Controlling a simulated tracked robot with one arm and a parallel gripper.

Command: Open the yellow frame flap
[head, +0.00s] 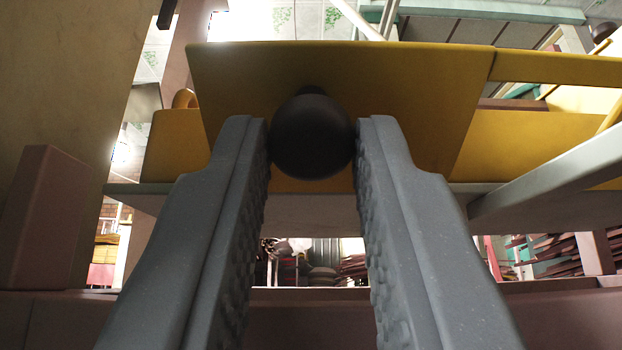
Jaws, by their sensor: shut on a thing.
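The yellow frame flap (400,90) is a flat yellow panel in the upper middle of the head view. It looks tilted, with its upper edge toward me. A dark round knob (312,137) sits on the flap's face. My gripper (312,140) has its two grey fingers on either side of the knob, touching it and shut on it. Behind and below the flap, more of the yellow frame (530,140) shows at left and right. The fingers hide part of the flap's lower area.
A pale grey ledge (310,212) runs below the flap. A grey bar (560,175) slants in from the right. A tan panel (60,80) and a reddish-brown block (42,220) stand at left. A reddish-brown beam (560,318) crosses the bottom.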

